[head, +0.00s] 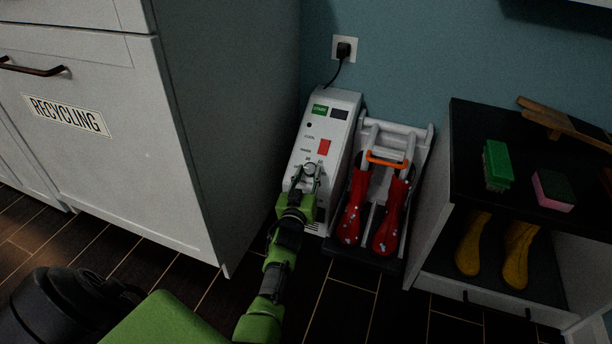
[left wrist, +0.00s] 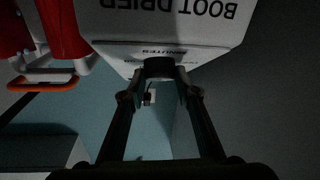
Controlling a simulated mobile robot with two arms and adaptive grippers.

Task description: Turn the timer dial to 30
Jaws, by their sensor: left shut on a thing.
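The boot dryer (head: 335,110) is a white unit standing upright on the floor against the wall, with a control panel facing me. Its timer dial (head: 310,167) is a small round knob low on the panel. In the left wrist view the dial (left wrist: 159,67) is dark and sits between the fingers. My left gripper (head: 308,175) is shut on the dial, one finger on each side; it also shows in the left wrist view (left wrist: 160,92). The fingers and the camera angle hide the dial's pointer, and its numbers cannot be read. My right gripper is not in view.
Red boots (head: 354,205) hang on the dryer's rack to the right. A white recycling cabinet (head: 120,165) stands close on the left. A dark-topped shelf (head: 470,135) on the right holds a green brush (head: 496,165), a pink sponge (head: 553,190) and yellow boots (head: 472,245).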

